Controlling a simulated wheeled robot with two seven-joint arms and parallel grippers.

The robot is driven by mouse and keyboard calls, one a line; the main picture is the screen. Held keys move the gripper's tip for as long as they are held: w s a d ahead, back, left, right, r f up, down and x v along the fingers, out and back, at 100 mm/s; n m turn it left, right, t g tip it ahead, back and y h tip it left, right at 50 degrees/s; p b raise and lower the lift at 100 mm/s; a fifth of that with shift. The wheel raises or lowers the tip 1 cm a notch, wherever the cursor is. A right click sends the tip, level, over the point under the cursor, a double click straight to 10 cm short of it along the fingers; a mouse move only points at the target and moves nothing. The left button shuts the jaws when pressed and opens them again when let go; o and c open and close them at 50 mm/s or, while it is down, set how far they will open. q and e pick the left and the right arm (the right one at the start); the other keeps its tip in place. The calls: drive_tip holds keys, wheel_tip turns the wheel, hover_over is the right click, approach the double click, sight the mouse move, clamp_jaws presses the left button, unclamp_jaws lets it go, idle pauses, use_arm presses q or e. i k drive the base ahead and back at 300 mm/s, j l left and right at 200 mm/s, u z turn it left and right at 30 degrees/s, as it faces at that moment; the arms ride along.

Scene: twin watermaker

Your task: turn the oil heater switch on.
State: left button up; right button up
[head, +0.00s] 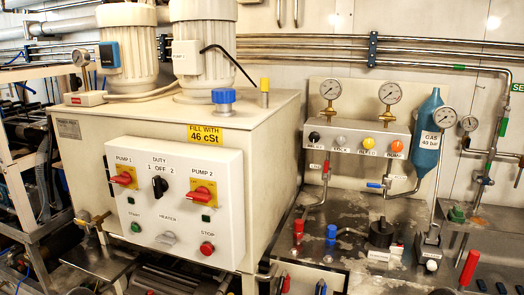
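The heater switch (167,238) is a small grey knob low in the middle of the white control panel (225,235), under the word HEATER. It sits between the green START button (136,227) and the red STOP button (207,248). The knob is too small to tell which way it points. The panel is on the front of a cream oil tank (80,152). Neither of my grippers shows in the head view.
Above the heater switch are the red PUMP 1 handle (122,178), the black DUTY selector (160,187) and the red PUMP 2 handle (201,194). To the right, a metal bench (345,250) carries valves and gauges. Pipes stand left of the tank.

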sight(169, 238)
drive_tip(key=z, duration=1.1)
drive_tip(key=u, duration=1.8)
